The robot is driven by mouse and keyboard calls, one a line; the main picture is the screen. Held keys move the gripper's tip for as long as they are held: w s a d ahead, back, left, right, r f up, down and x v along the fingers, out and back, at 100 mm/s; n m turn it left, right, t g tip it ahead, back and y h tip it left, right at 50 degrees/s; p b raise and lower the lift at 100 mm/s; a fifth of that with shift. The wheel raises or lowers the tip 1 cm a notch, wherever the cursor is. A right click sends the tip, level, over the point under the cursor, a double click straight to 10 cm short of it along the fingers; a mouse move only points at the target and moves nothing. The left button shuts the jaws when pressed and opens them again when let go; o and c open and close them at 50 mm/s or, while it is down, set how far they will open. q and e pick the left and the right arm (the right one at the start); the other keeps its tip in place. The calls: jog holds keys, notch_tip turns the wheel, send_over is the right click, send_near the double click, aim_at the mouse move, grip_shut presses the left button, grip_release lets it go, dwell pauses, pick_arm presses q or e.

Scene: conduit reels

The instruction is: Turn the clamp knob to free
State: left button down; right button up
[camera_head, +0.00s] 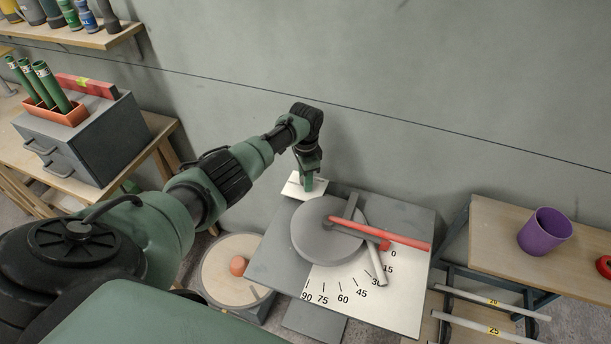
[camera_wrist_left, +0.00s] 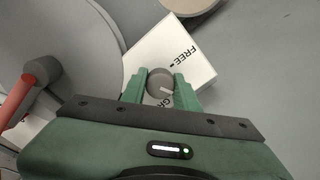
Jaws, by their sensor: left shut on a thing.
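The clamp knob (camera_wrist_left: 159,80) is a round grey knob on a white plate (camera_wrist_left: 182,46). The plate is printed FREE, with a second label starting "GR" partly hidden by the knob and my gripper. A light line on the knob lies towards the lower right, off the FREE mark. My left gripper (camera_wrist_left: 159,92) is shut on the knob, one green finger on either side. In the head view the left gripper (camera_head: 308,186) points down at the white plate (camera_head: 293,187), hiding the knob. My right gripper is not in view.
Beside the plate is a bender table with a grey disc (camera_head: 312,247), a red-handled lever (camera_head: 400,236) and an angle scale (camera_head: 345,298). A purple cup (camera_head: 545,232) stands on the right bench. A grey toolbox (camera_head: 88,140) sits at left. The wall is close behind.

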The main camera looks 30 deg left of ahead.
pick_arm(q)
jog(key=n+p, duration=0.1)
jog(key=n, duration=0.2)
jog(key=n+p, duration=0.1)
jog(key=n, duration=0.2)
jog(key=shift+w+r+n, duration=0.1)
jog(key=shift+r+n, duration=0.1)
jog(key=shift+n, duration=0.1)
jog(key=n+p, duration=0.1)
jog(key=n, duration=0.2)
jog(key=shift+a+n+p, duration=0.1)
jog(key=shift+n+p, duration=0.2)
jog(key=shift+n, duration=1.4)
jog(key=shift+w, duration=0.1)
jog(key=c, duration=1.1)
grip_release()
jog(key=shift+o, duration=0.2)
jog(key=shift+f, duration=0.1)
